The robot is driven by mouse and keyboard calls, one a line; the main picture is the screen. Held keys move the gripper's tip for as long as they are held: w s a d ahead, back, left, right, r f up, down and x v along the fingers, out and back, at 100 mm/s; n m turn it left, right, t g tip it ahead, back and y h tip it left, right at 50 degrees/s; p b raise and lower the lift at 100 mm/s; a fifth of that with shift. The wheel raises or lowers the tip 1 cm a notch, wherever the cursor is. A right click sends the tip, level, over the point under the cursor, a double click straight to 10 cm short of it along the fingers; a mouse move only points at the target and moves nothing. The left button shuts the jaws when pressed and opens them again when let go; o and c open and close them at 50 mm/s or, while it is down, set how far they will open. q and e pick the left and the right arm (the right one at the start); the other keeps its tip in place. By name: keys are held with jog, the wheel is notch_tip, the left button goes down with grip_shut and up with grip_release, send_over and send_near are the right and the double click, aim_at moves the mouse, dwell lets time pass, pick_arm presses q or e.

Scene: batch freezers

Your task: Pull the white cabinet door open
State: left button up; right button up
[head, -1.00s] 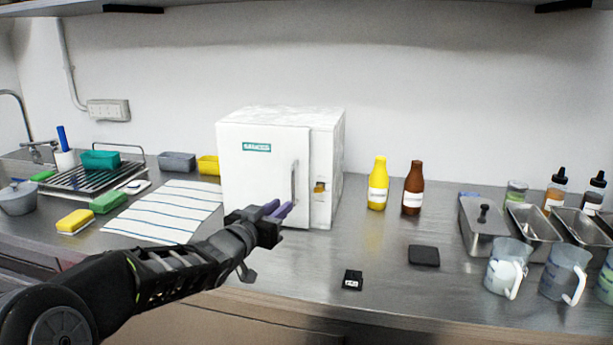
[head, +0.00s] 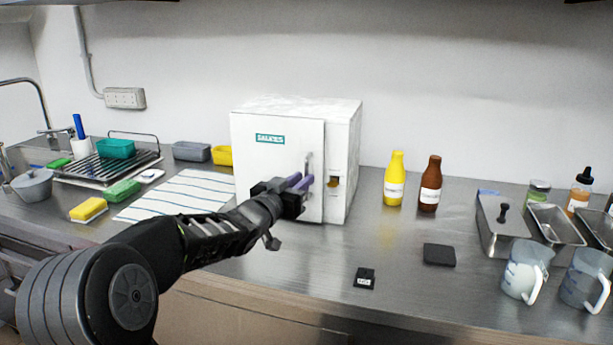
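The white cabinet (head: 342,150) is a box with a green label, standing on the steel counter. Its white door (head: 275,160) looks closed, flush with the front as far as I can see. A vertical metal handle (head: 309,162) is near the door's right edge. My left gripper (head: 300,183) is in front of the door at the handle's lower part. Its two purple fingers show a small gap between them. The fingers hide the handle's lower end, so contact is unclear. My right gripper is not in view.
A yellow bottle (head: 395,178) and a brown bottle (head: 430,184) stand right of the cabinet. A striped cloth (head: 180,196) lies to its left. Two small black items (head: 439,254) lie on the front counter, which is otherwise clear there. Jugs (head: 525,270) stand at right.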

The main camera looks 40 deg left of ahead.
pick_arm(q)
jog(key=shift+w+a, duration=0.2)
jog(key=shift+w, duration=1.25)
jog(key=shift+c, duration=0.6)
grip_shut()
